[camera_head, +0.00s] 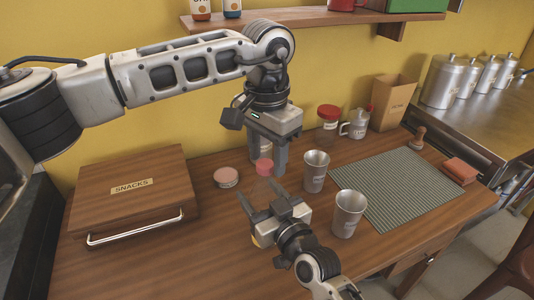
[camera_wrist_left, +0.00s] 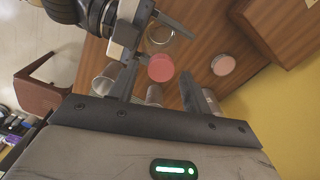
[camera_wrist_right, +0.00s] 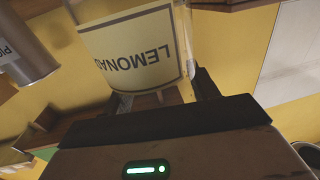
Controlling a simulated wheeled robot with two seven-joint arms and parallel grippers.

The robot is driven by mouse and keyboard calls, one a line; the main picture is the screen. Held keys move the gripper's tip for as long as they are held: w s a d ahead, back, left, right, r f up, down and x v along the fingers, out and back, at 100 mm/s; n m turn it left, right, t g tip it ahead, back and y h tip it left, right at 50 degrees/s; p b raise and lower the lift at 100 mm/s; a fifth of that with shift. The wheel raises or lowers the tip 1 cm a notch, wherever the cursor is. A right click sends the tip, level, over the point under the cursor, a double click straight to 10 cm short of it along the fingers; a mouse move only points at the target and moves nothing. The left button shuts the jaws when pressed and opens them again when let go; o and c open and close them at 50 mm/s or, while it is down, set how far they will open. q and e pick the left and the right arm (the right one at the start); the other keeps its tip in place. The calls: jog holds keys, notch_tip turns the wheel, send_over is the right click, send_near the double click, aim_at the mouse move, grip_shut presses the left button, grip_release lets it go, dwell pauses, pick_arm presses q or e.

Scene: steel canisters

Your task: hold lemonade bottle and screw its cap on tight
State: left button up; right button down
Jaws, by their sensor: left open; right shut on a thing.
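The lemonade bottle is clear and hard to make out in the head view; its cream label (camera_wrist_right: 132,55) shows LEMONADE upside down in the right wrist view. My right gripper (camera_head: 262,203) is shut on the bottle, low over the table. A pink-red cap (camera_head: 264,166) shows above the bottle; whether it is seated on the neck cannot be told. My left gripper (camera_head: 267,168) points down at the cap with its fingers open. In the left wrist view the cap (camera_wrist_left: 161,67) lies between the finger lines, just past the tips.
Two steel cups (camera_head: 316,170) (camera_head: 348,213) stand right of the bottle, near a green mat (camera_head: 388,187). A low pink-topped tin (camera_head: 226,178) sits to the left, beside the wooden SNACKS box (camera_head: 135,195). A red-lidded jar (camera_head: 328,125) stands behind.

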pick_arm(q)
notch_tip(320, 180, up, 4)
jog(key=shift+r, duration=0.1)
jog(key=shift+c, duration=0.2)
